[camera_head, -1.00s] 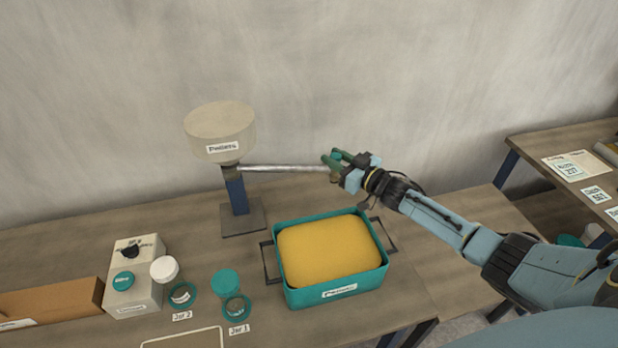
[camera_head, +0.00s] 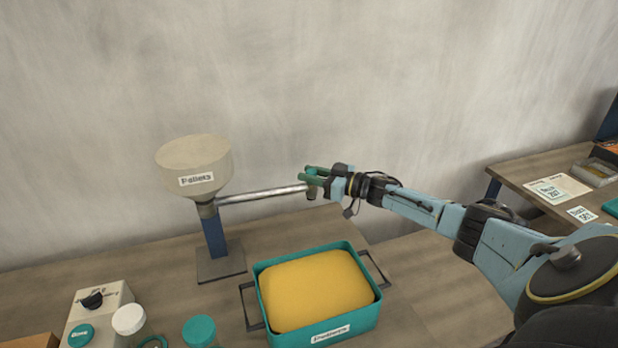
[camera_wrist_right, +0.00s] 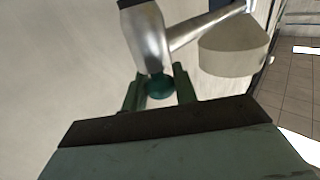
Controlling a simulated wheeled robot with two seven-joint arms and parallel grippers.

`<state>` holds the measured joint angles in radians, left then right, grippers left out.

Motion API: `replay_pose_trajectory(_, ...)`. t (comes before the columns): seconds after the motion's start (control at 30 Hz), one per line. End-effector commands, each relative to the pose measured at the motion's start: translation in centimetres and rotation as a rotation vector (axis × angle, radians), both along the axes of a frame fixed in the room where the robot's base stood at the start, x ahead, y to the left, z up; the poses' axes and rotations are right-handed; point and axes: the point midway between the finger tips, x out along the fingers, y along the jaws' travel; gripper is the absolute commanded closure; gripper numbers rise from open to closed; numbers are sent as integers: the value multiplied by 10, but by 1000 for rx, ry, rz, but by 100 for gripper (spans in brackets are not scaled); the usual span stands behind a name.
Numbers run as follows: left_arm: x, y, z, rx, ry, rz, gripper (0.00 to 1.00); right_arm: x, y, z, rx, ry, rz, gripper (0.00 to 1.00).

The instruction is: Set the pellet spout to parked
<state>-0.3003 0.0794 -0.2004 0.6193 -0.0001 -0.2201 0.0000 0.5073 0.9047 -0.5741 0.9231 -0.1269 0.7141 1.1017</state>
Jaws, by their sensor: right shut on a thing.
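The pellet spout (camera_head: 262,194) is a silver tube reaching right from under the beige hopper labelled Pellets (camera_head: 193,167), which stands on a blue post. The spout runs along the wall, behind the pellet tray. My right gripper (camera_head: 311,175) is at the spout's free end, shut on its green knob. In the right wrist view the green knob (camera_wrist_right: 158,88) sits between the two green fingers, under the metal spout end (camera_wrist_right: 150,48). My left gripper is not in view.
A teal tray of yellow pellets (camera_head: 262,303) with black side handles stands in front of the spout. Jars, including a white-lidded one (camera_head: 129,319), and a control box (camera_head: 98,305) are at the lower left. Another table (camera_head: 515,176) is at the right.

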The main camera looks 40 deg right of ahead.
Motion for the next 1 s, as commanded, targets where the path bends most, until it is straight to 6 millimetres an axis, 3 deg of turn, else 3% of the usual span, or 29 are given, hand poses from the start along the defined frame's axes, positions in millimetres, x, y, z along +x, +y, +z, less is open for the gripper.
replay_pose_trajectory(0.17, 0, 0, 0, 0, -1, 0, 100, 2, -3, 4, -1, -4, -12, 100)
replay_pose_trajectory(0.2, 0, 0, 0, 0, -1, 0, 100, 2, -3, 4, -1, -5, -12, 70)
replay_pose_trajectory(0.37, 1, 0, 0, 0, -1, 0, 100, 2, -3, 3, -1, -4, -10, 51)
replay_pose_trajectory(0.73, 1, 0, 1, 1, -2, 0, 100, -4, -4, 1, -2, -1, -7, 51)
replay_pose_trajectory(1.0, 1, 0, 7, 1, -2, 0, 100, -41, -21, 0, -4, 3, -7, 51)
